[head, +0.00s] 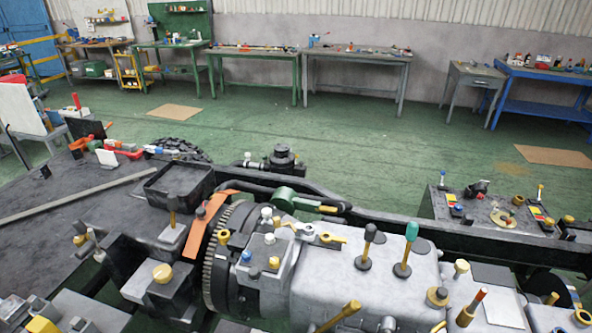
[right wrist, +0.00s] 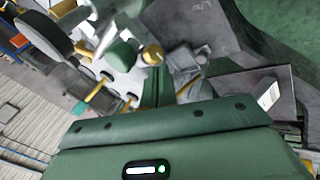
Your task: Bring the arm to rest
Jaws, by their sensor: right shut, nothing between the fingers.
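In the right wrist view, the green housing of my right gripper (right wrist: 157,85) fills the lower part, with a small lit panel on it. Its narrow fingers show above the housing, together, with nothing seen between them. Beyond them, blurred grey and yellow machine parts and a green knob (right wrist: 121,53) lie close in the picture; whether anything touches the gripper I cannot tell. Neither arm can be made out in the head view. My left gripper is in no view.
A grey machine housing (head: 330,273) with upright levers and a toothed ring fills the front of the head view. A dark bench plate (head: 60,215) lies at left, a dark frame rail (head: 395,228) behind. Green floor (head: 365,155) is open up to the wall benches.

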